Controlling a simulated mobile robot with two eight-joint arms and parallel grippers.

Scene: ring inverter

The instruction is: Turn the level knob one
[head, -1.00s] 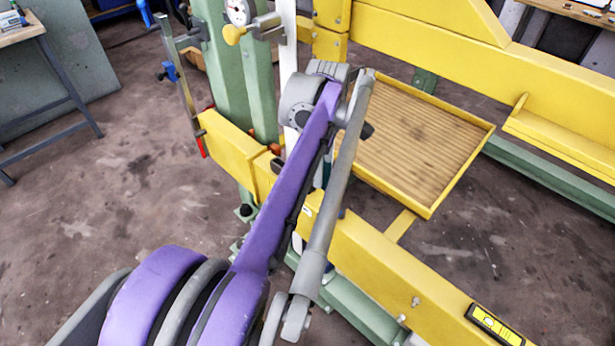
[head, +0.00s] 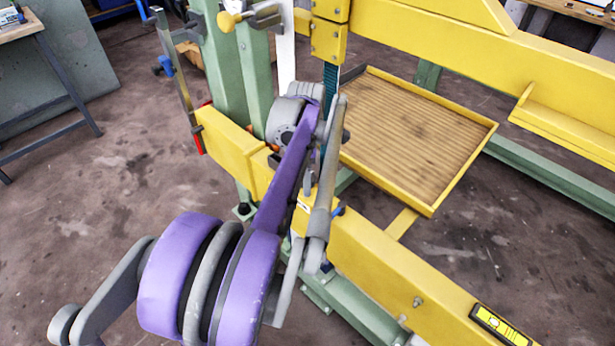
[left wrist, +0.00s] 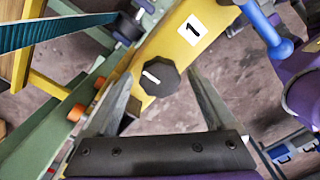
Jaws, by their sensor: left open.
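The level knob one (left wrist: 160,76) is a dark, many-sided knob with a short white mark. It sits on the yellow beam (left wrist: 165,40) just below a white label with a black 1 (left wrist: 192,29). In the left wrist view my left gripper (left wrist: 161,79) is open, with one finger on each side of the knob. I cannot tell how deep the fingers are or whether they touch it. My right gripper is not in view.
A yellow-rimmed tray (head: 465,168) lies behind the beam. Green posts (head: 222,90) stand at the back left. A yellow spirit level (head: 500,323) is on the beam at right. A blue handle (left wrist: 270,28) is close to the right finger. Bare floor lies at left.

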